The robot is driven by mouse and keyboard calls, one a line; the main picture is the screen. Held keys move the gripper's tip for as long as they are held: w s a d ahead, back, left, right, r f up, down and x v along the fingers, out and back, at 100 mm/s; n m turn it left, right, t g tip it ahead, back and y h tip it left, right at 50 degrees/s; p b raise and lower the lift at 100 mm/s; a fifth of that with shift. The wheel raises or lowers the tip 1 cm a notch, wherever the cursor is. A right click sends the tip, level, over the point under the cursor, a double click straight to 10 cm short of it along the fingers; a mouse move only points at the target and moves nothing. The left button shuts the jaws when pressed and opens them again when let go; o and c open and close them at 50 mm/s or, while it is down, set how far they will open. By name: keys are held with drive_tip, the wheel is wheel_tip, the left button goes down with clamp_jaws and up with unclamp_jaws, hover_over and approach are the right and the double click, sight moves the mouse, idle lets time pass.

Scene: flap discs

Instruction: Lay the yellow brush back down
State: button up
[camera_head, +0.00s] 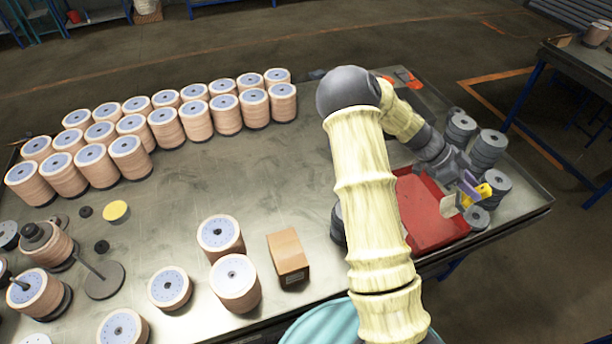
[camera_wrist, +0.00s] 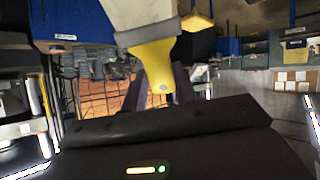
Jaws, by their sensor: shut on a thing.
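The yellow brush (camera_head: 484,191) is in the jaws of my gripper (camera_head: 468,188), at the right end of the table. Its pale bristles (camera_head: 449,206) point left, over the right side of the red tray (camera_head: 408,190). In the wrist view the yellow brush (camera_wrist: 153,62) shows its handle between the dark fingers of my gripper (camera_wrist: 160,88), with its grey ferrule and pale bristles at the top. My gripper is shut on the handle. My arm covers part of the tray, and I cannot tell how high the brush is held.
Stacks of grey discs (camera_head: 488,148) stand close behind and right of my gripper, with a lower one (camera_head: 477,218) beside the brush. A cardboard box (camera_head: 287,256) and tan disc stacks (camera_head: 235,283) stand left of my arm. The table's middle (camera_head: 215,175) is bare.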

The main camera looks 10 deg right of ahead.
drive_tip(key=w+a+f+n+t+h+b, duration=0.1)
drive_tip(key=w+a+f+n+t+b, duration=0.2)
drive_tip(key=w+a, duration=0.7)
drive_tip(key=w+a+f+n+t+b, duration=0.1)
drive_tip(key=w+a+n+t+b, duration=0.5)
drive_tip(key=a, duration=0.8)
drive_tip(key=w+a+f+n+t+y+b, duration=0.1)
drive_tip(key=a+f+t, duration=0.1)
drive_tip(key=a, duration=1)
drive_tip(key=w+a+f+n+t+b, duration=0.1)
drive_tip(key=a+f, duration=0.3)
drive_tip(key=a, duration=0.8)
drive_tip(key=shift+w+n+t+y, duration=0.4)
drive_tip(key=shift+w+n+t, duration=0.1)
drive_tip(key=shift+n+t, duration=0.15)
drive_tip(key=shift+f, duration=0.15)
wheel_tip(320, 180, down, 7)
drive_tip(key=b, duration=0.1)
drive_tip(key=shift+b, duration=0.4)
drive_tip(key=o, duration=1.1)
